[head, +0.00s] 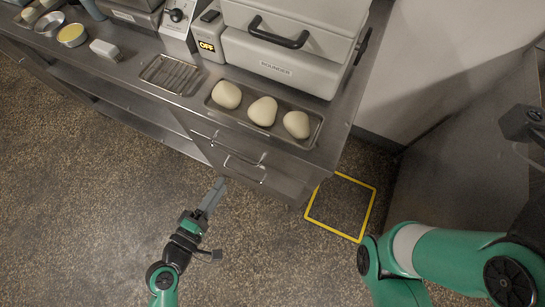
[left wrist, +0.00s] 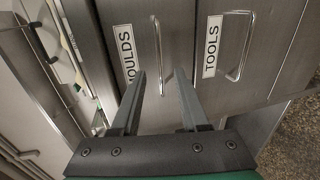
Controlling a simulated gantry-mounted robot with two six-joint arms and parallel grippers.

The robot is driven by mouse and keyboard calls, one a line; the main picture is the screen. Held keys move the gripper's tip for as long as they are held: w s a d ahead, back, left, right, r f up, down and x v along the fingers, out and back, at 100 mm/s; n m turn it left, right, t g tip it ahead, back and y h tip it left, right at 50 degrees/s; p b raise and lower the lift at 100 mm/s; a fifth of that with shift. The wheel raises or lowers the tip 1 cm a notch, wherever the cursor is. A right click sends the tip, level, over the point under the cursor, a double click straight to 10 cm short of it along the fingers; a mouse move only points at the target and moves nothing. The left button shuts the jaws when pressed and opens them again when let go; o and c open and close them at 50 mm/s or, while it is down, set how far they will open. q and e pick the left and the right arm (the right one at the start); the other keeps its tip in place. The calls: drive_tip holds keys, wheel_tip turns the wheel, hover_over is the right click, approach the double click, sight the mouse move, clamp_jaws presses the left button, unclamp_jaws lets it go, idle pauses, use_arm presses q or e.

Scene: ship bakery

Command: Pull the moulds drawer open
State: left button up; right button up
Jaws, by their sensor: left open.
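The moulds drawer (left wrist: 128,20) is a grey steel front with a MOULDS label and a bar handle (left wrist: 159,48) in the left wrist view. It looks shut, about flush with the front beside it. My left gripper (left wrist: 161,75) is open, with the handle between and just beyond its fingertips; I cannot tell if they touch it. In the head view my left gripper (head: 216,188) is low in front of the counter's drawer fronts (head: 240,167). Part of my right arm shows at the right, but I make out no right gripper.
The tools drawer (left wrist: 258,70), with its own handle, lies beside the moulds drawer in the left wrist view. On the counter are a tray (head: 213,107) with three dough pieces, a rounder machine (head: 285,60) and a wire rack (head: 171,75). A yellow square (head: 341,233) marks the floor.

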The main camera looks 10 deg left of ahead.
sight(235, 154)
use_arm(q)
drive_tip(key=x, duration=0.4)
drive_tip(key=a+b+x, duration=0.1)
drive_tip(key=x, duration=0.2)
drive_tip(key=b+x, duration=0.1)
drive_tip(key=x, duration=0.3)
drive_tip(key=shift+w+a, duration=0.15)
drive_tip(key=shift+w, duration=0.5)
use_arm(e)
drive_tip(key=shift+w+a+f, duration=0.1)
drive_tip(key=shift+a+f, duration=0.2)
drive_tip(key=shift+f, duration=0.2)
drive_tip(key=shift+w+a+f, duration=0.1)
drive_tip(key=shift+a+f, duration=0.15)
drive_tip(key=shift+f, duration=0.2)
use_arm(q)
clamp_jaws()
